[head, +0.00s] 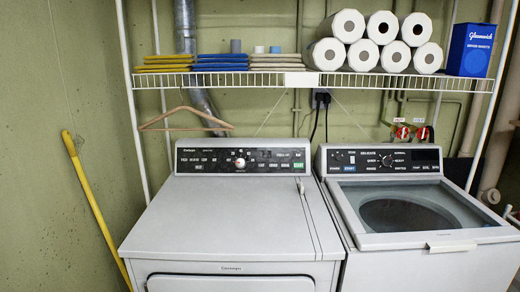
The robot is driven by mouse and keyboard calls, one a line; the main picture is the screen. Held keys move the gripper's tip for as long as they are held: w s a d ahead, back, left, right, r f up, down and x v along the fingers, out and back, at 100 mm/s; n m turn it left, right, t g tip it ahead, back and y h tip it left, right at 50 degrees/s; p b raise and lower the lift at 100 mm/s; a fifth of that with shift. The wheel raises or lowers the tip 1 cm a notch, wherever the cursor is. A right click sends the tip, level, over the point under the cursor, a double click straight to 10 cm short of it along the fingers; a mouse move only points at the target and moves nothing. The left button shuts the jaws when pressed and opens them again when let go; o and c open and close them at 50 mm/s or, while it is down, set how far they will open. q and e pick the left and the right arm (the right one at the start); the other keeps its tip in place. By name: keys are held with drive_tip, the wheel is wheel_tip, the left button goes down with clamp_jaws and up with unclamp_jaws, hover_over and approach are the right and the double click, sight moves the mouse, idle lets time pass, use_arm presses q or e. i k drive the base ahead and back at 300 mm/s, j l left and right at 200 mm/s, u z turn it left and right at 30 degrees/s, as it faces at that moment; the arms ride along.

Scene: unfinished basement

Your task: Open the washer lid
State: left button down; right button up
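The washer (440,270) stands at the right, a white top-loading machine with a black control panel at its back. Its lid (345,208) is down, with a pale frame around a see-through window. The round tub opening shows dimly through the window. A white handle (452,246) sits at the front edge of the lid. Neither my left gripper nor my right gripper is in view.
A white dryer (220,220) stands close beside the washer on the left, its top clear. A wire shelf (300,80) above holds folded cloths, paper rolls (348,25) and a blue box (470,50). A wooden hanger (185,120) hangs below. A yellow pole (95,205) leans at left.

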sight(463, 239)
drive_tip(key=z, duration=1.3)
